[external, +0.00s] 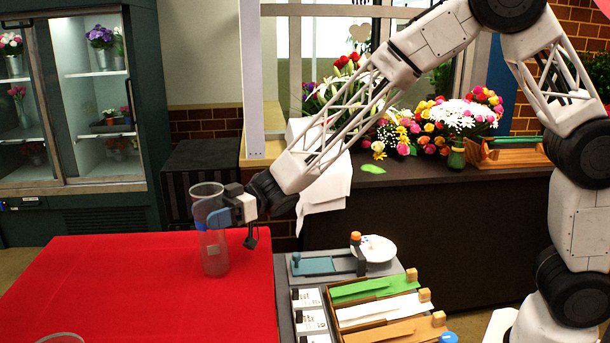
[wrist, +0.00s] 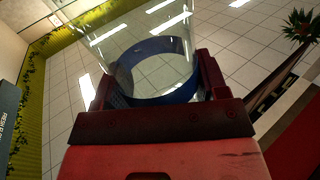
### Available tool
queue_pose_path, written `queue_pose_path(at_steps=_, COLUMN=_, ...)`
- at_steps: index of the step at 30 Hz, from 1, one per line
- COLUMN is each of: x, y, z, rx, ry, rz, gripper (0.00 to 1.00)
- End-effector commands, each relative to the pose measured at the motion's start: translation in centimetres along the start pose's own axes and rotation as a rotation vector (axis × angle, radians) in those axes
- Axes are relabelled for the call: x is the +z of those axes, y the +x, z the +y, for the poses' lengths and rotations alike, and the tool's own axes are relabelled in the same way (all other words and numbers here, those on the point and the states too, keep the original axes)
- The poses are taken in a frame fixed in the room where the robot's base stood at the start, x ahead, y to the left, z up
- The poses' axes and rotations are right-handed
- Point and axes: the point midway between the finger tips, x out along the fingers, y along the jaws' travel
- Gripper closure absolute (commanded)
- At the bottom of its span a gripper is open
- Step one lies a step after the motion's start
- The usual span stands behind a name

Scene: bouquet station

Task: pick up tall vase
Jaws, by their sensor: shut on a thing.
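The tall vase (external: 214,252) is a clear glass cylinder, upright over the right part of the red table. It also shows in the wrist view (wrist: 138,45), where its clear wall rises between the jaws. My gripper (external: 212,214) comes in from the right and is shut on the vase's upper half, below the rim. In the wrist view my gripper (wrist: 150,88) has a jaw on each side of the glass, with a blue band showing at the grip. I cannot tell whether the vase's base touches the table.
The red table (external: 120,285) is mostly bare. A clear round rim (external: 60,338) shows at its front edge. To the right, a grey station holds a wooden tray (external: 335,313) of coloured strips, a blue tool (external: 318,265) and a white dish (external: 378,248). Flowers stand on a counter behind.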

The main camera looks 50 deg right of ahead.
Motion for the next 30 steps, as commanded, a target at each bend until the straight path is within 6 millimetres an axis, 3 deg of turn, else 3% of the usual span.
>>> queue_pose_path(at_steps=1, x=0.0, y=0.0, z=0.0, rx=0.0, ry=0.0, rz=0.0, gripper=0.66)
queue_pose_path(at_steps=7, x=0.0, y=0.0, z=0.0, rx=0.0, ry=0.0, rz=0.0, gripper=0.97)
queue_pose_path(at_steps=20, x=-0.5, y=0.0, z=0.0, rx=0.0, ry=-0.002, rz=0.001, gripper=0.97)
queue_pose_path(at_steps=30, x=-3.9, y=0.0, z=-0.2, rx=0.0, ry=-0.004, rz=0.003, gripper=0.97)
